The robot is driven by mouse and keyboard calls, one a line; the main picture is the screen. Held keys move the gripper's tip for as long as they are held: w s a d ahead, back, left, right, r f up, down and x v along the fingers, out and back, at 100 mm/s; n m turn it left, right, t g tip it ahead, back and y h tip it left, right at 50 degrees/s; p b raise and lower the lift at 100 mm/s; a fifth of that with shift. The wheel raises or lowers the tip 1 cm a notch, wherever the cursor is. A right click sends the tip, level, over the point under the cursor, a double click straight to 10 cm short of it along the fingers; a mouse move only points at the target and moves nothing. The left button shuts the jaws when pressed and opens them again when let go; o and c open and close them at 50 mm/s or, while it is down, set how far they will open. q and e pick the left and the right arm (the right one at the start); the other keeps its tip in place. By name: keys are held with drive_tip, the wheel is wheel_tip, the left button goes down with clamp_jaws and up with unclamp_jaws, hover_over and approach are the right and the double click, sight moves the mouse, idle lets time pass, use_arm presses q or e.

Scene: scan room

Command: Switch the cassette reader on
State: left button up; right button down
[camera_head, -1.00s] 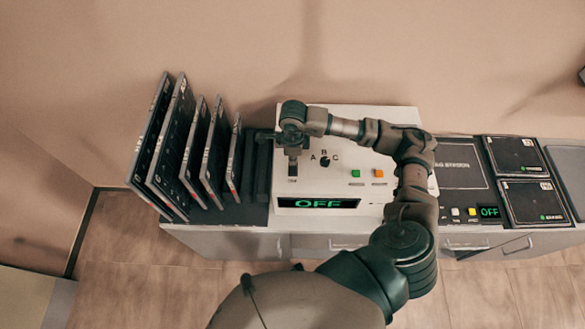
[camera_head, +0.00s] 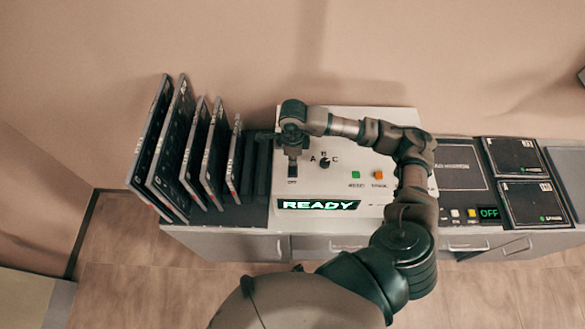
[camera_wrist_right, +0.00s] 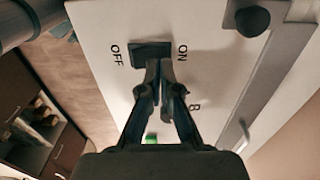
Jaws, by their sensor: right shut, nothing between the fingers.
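The cassette reader (camera_head: 345,180) is a white box on the counter, with its display (camera_head: 317,204) reading READY in green. Its power switch (camera_wrist_right: 150,52) is a dark rocker between the OFF and ON labels in the right wrist view. My right gripper (camera_wrist_right: 160,66) is shut and empty, its fingertips at the switch; touching or just apart I cannot tell. In the head view the right gripper (camera_head: 292,158) points down over the reader's left part and hides some of the switch. My left gripper is not in view.
Several dark cassettes (camera_head: 208,150) stand upright in a rack left of the reader. A selector knob (camera_head: 325,162) marked A, B, C and green (camera_head: 356,175) and orange (camera_head: 378,174) buttons are on the reader. At right, a dark unit's small display (camera_head: 489,213) reads OFF.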

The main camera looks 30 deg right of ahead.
drive_tip(key=shift+r+p, duration=1.25)
drive_tip(key=shift+r, duration=1.4)
